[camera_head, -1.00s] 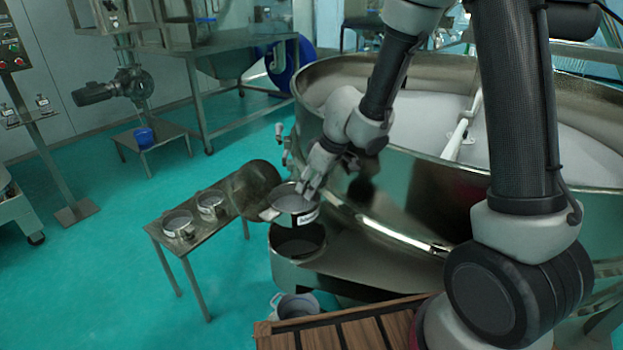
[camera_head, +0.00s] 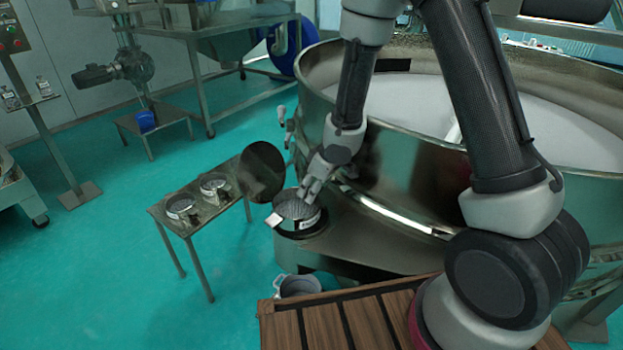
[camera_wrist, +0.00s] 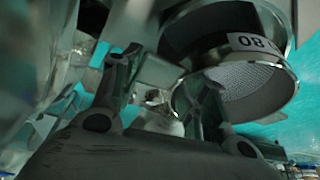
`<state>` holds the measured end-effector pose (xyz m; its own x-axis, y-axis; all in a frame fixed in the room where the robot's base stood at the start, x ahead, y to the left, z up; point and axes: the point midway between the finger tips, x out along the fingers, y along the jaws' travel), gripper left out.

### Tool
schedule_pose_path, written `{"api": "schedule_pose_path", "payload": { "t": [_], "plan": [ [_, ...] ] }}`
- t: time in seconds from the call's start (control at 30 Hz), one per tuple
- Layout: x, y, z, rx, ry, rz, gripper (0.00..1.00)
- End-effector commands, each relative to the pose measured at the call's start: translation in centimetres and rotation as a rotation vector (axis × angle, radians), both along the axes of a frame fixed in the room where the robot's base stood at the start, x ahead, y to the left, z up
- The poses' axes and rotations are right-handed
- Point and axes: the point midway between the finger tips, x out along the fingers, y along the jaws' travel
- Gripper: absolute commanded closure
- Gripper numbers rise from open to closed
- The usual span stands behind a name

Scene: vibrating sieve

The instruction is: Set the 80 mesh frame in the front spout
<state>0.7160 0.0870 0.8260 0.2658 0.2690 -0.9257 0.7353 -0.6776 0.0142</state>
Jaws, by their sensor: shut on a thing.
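The mesh frame (camera_head: 296,207) is a round metal ring with grey mesh, a pale label on its side and a tab at its left. It is at the front spout (camera_head: 300,234), with its lower part at or inside the round opening; I cannot tell if it is fully seated. My gripper (camera_head: 306,192) is shut on the frame at its upper right edge. In the wrist view the frame (camera_wrist: 245,82) shows its mesh and a label with "80" seen upside down, close to the fingers (camera_wrist: 165,95). The exact contact is partly hidden.
A small metal table (camera_head: 222,209) left of the spout holds two more round frames (camera_head: 181,206) and (camera_head: 214,184). A dark round lid (camera_head: 262,172) stands open behind the spout. A grey bucket (camera_head: 297,286) is below. The big sieve drum (camera_head: 420,190) is at the right.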

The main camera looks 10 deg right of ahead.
Motion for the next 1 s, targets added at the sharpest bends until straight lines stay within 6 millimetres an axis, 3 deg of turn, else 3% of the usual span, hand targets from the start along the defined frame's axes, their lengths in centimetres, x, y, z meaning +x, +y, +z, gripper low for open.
{"api": "schedule_pose_path", "payload": {
  "t": [0.03,0.4,1.0],
  "plan": [
    [-0.1,-0.8,-0.9,-0.001,0.011,-0.021,0.84],
    [0.0,-0.7,-3.6,0.001,0.007,-0.022,0.84],
    [0.1,-0.7,-4.2,0.003,0.007,-0.022,0.84]
  ]
}}
